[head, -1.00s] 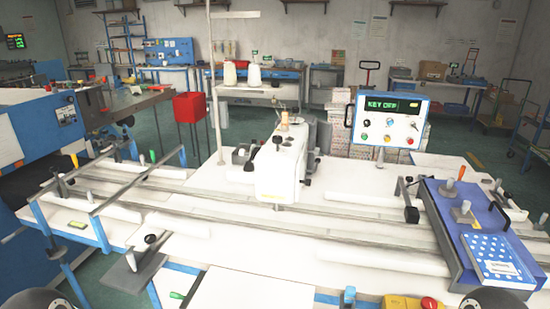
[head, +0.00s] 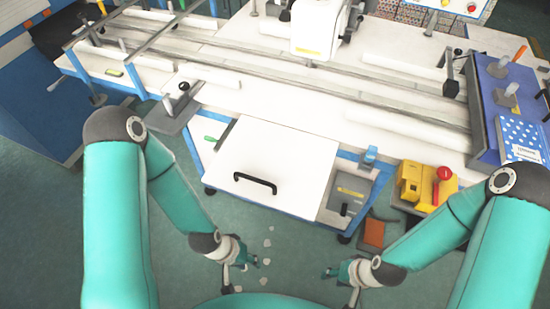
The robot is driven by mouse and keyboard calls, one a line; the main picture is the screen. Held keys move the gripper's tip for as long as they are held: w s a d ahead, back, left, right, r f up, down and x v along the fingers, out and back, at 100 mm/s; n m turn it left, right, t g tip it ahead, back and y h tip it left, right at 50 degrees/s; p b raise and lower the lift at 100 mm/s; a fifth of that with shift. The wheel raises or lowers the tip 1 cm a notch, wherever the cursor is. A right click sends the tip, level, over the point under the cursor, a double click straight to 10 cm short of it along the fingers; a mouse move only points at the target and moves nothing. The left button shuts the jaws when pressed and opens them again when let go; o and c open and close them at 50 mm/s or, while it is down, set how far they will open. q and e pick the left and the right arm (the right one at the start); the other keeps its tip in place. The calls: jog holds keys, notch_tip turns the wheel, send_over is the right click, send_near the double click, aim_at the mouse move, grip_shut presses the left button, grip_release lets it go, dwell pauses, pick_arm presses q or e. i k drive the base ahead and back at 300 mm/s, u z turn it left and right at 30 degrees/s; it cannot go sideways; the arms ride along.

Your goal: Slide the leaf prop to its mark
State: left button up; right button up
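A white leaf panel (head: 270,165) with a black handle (head: 256,183) sits at the front of the sewing bench. A small green handle (head: 210,138) shows at its left edge, and a blue upright piece (head: 369,158) stands by its right side. I cannot tell which part is the leaf prop, and I can make out no clear mark. My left gripper (head: 238,268) hangs low in front of the leaf, its fingers apart and empty. My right gripper (head: 342,284) hangs low to the right, also with fingers apart and empty. Neither touches the bench.
A grey bracket with a black knob (head: 178,108) stands left of the leaf. A yellow box with a red button (head: 424,185) is at the right. A blue fixture (head: 500,85) sits on the bench's right end. Pale scraps (head: 266,243) lie on the green floor between my grippers.

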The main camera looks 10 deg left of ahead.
aim_at(219, 143)
jog(key=u, duration=0.05)
jog(key=i, duration=0.2)
jog(key=u, duration=2.65)
jog(key=i, duration=2.1)
jog(key=z, duration=2.75)
